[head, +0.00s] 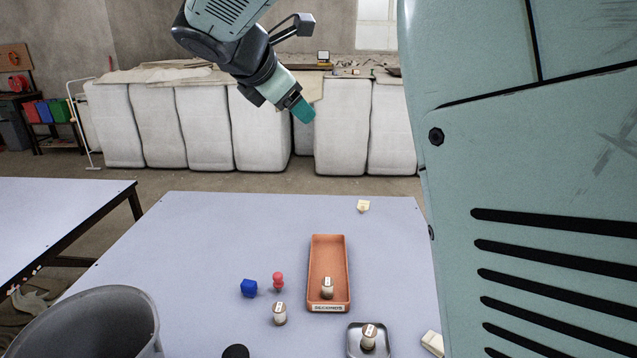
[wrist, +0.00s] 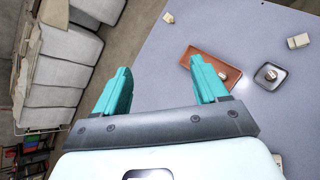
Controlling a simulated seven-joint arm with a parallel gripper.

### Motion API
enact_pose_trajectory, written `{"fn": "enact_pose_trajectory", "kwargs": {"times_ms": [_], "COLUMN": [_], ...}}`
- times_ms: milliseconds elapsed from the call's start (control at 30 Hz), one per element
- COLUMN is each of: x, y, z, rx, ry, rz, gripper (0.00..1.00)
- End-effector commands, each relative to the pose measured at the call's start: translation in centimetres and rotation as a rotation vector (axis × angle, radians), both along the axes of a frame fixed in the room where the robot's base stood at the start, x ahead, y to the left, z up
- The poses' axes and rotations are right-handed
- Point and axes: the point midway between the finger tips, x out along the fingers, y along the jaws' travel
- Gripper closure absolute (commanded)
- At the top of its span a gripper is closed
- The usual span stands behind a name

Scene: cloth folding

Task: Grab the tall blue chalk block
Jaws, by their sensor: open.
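A blue block (head: 249,288) stands on the pale table left of centre in the head view, just left of a red knobbed piece (head: 278,281). It looks small and angular at this distance. I cannot make it out in the wrist view. My gripper (head: 303,112) is high above and beyond the table's far edge in the head view, well apart from the block. In the wrist view my gripper (wrist: 163,82) has its two teal fingers spread, with nothing between them.
An orange tray (head: 328,258) holds a spool (head: 327,288); another spool (head: 279,314) stands near the block. A metal dish (head: 354,346) holds another spool (head: 369,336). A grey bin (head: 95,325) is front left. A cream block (head: 363,206) lies far back. The table's back left is clear.

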Motion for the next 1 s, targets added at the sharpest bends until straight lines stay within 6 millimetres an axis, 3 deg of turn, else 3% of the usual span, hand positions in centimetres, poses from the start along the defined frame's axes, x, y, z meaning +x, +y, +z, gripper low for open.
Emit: {"fn": "enact_pose_trajectory", "kwargs": {"times_ms": [33,100,467,767,1000], "x": [0.8,1.8,3.7,3.7,3.6], "y": [2.2,4.6,15.9,15.5,15.3], "z": [-0.6,-1.1,-3.9,-15.5,-28.6], "rx": [-0.070,-0.162,-0.555,-0.561,-0.564], "ry": [0.000,-0.007,-0.055,-0.047,-0.042], "rz": [0.065,0.145,0.463,0.461,0.462], "gripper": [0.28,0.28,0.28,0.28,0.28]}}
